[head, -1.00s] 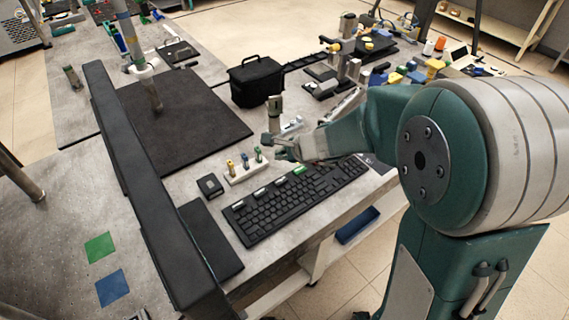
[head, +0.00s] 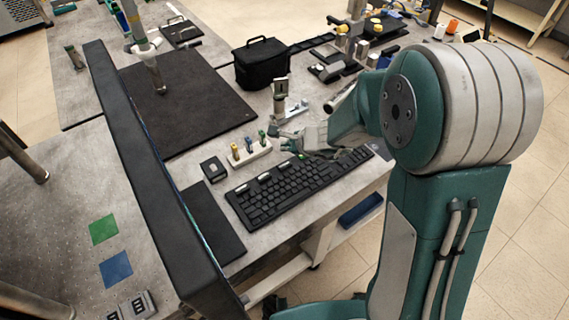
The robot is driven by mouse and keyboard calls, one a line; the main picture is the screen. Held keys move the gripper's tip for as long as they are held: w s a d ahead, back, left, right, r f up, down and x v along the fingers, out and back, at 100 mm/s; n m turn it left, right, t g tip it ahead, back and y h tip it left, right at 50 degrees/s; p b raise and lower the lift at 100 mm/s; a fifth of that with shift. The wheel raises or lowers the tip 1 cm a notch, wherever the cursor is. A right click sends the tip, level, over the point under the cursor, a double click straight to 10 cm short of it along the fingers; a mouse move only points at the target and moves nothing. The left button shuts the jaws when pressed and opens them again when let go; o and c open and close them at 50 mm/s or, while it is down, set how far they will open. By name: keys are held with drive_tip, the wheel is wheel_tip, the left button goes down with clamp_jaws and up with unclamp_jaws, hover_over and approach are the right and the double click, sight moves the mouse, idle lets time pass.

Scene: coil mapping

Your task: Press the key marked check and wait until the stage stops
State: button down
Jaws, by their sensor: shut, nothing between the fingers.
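A black keyboard (head: 285,192) lies on the grey table. Several larger pale keys, such as a white key (head: 264,177), line its far edge. A green key (head: 303,156) at the right end of that row is mostly hidden by my gripper. Markings on the keys are too small to read, so I cannot tell which bears the check. My gripper (head: 284,139) is shut and empty, at the keyboard's far edge beside the green key. I cannot tell whether it touches a key.
A white block with coloured pegs (head: 249,153) and a small black box (head: 214,169) stand left of my gripper. A black bag (head: 262,64) stands behind. A dark mat (head: 190,108) lies left. A long dark beam (head: 150,175) crosses the left foreground.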

sight(286, 165)
drive_tip(key=shift+f, duration=2.3)
drive_tip(key=shift+f, duration=0.1)
drive_tip(key=shift+s+f, duration=0.1)
drive_tip(key=shift+f, duration=0.15)
